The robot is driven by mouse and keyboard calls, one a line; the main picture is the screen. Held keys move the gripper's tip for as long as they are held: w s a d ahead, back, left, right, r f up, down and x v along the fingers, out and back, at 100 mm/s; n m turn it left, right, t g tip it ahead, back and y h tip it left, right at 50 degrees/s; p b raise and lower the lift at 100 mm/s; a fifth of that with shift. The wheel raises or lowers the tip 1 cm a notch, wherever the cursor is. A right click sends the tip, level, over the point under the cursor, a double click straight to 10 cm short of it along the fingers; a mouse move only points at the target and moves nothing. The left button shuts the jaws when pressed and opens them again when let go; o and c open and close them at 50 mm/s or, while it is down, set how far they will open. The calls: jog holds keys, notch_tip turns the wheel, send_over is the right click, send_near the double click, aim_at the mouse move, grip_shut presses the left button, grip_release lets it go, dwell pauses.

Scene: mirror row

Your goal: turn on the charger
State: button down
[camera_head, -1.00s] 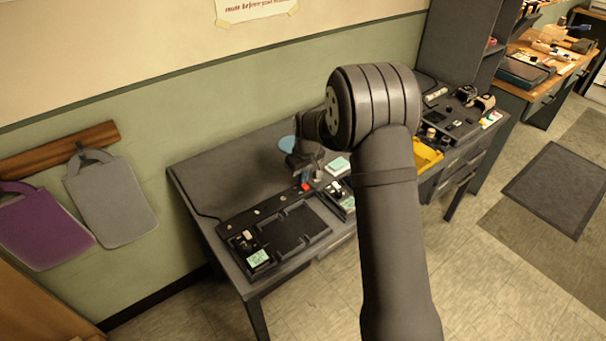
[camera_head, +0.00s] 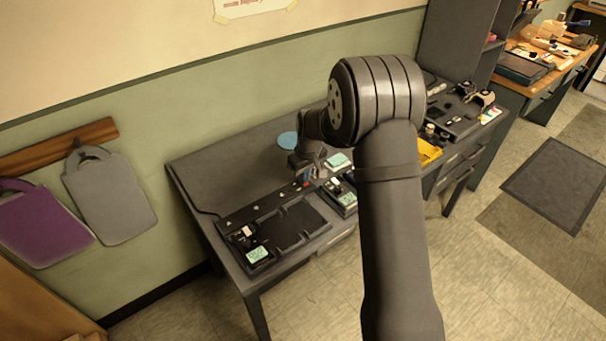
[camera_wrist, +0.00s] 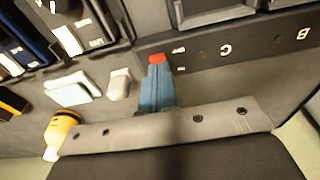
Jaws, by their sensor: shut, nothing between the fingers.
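A long dark unit (camera_head: 275,222), which looks like the charger, lies on the grey desk with a sunken bay and a row of small light marks along its back strip. In the wrist view its strip (camera_wrist: 262,45) carries the letters C and B. A small red switch (camera_wrist: 157,58) is at the end of the strip; it also shows in the head view (camera_head: 306,184). My gripper (camera_wrist: 157,68) is shut and empty, its blue-grey fingertips right at the red switch and covering part of it. I cannot tell whether they touch it or which way it is set.
Devices with pale green screens stand at the unit's left end (camera_head: 257,254) and to its right (camera_head: 346,199). In the wrist view a yellow-topped item (camera_wrist: 60,130) and pale blocks (camera_wrist: 68,88) lie left of my fingers. The wall is close behind the desk (camera_head: 205,175).

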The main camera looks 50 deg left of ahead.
jog(key=shift+r, duration=0.1)
notch_tip(320, 180, up, 14)
jog(key=d, duration=0.2)
dwell(0.3)
jog(key=shift+a, duration=0.15)
jog(key=shift+a, duration=0.55)
jog(key=f, duration=0.4)
jog(key=a+f, duration=0.1)
jog(key=f, duration=0.4)
jog(key=a+f, duration=0.1)
jog(key=f, duration=0.4)
